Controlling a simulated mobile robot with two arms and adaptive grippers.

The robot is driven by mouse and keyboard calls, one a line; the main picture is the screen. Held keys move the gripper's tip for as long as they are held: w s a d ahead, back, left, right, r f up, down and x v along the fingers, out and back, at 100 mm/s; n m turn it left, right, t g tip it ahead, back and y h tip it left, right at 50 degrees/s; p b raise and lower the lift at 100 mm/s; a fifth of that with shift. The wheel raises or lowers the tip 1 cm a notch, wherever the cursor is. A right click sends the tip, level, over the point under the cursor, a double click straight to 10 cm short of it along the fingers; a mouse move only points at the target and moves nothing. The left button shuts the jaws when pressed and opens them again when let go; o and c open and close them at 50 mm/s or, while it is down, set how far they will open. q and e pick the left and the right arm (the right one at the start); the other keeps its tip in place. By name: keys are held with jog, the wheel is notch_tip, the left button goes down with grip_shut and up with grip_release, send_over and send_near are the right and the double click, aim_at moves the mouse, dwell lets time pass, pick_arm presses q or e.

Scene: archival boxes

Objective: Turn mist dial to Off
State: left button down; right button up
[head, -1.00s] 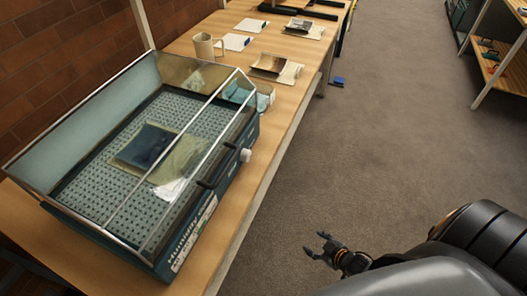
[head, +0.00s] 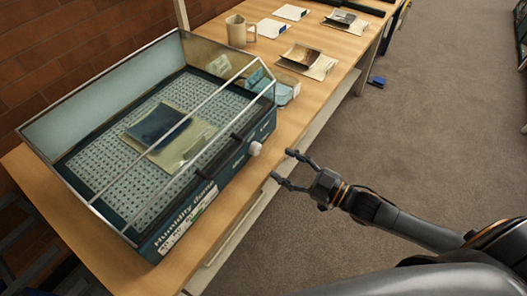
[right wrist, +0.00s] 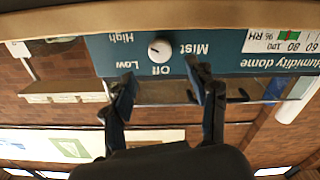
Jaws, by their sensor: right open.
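The mist dial (head: 255,148) is a small white knob on the front panel of the teal humidity dome (head: 185,217). In the right wrist view, which is upside down, the dial (right wrist: 160,50) has the words High, Low, Off and Mist around it. A small dark mark shows on the knob's picture-left side, towards High and Low; the exact setting is hard to tell. My right gripper (head: 283,166) is open and empty, in front of the dial and apart from it. Its fingers (right wrist: 161,84) show in the right wrist view. My left gripper is not in view.
The dome stands on a wooden table (head: 222,230), with a photo and paper inside under clear panels. A dark handle bar (head: 222,153) is beside the dial. Beyond are a glass dish (head: 285,90), a mug (head: 238,31) and papers.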

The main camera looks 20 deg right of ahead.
aim_at(259, 151)
jog(key=x, duration=0.7)
jog(key=shift+w+a, duration=0.15)
jog(key=shift+w, duration=0.05)
jog(key=c, duration=1.1)
